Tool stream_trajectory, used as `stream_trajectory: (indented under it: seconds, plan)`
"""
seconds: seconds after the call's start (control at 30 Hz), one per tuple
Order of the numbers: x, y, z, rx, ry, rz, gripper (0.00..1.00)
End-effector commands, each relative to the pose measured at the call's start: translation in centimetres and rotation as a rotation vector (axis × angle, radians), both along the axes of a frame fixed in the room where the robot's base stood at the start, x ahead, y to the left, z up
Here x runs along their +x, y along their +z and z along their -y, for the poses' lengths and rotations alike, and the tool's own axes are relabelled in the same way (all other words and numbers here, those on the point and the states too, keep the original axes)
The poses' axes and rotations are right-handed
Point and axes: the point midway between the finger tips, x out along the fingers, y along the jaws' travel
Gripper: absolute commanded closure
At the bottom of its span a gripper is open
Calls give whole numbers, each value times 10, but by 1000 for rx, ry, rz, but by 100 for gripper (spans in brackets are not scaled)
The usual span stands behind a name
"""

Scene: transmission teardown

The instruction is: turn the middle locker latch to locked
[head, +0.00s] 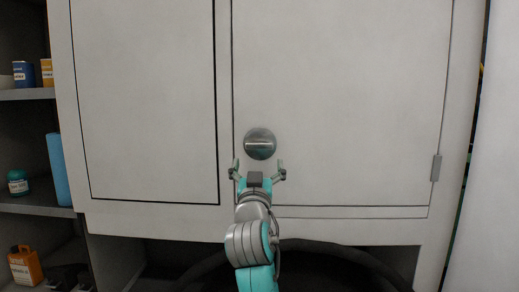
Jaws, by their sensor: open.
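The latch (260,144) is a round grey metal knob with a raised bar lying about level across it. It sits near the lower left corner of a pale locker door (340,90). My gripper (258,166) is open, its two fingers spread wide, just below the knob in the picture. The fingers look empty. I cannot tell how far they are from the door, or whether they touch it.
A second pale door panel (145,90) is at the left. A hinge (436,168) shows at the right edge. A dark round rim (340,255) is below.

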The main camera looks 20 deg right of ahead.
Motion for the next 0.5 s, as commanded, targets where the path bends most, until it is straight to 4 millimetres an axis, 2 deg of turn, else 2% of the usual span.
stream_trajectory:
  seconds: [0.23,0.5]
  plan:
    - [39,17,13,0,0,0,0]
    - [62,27,20,0,1,1,0]
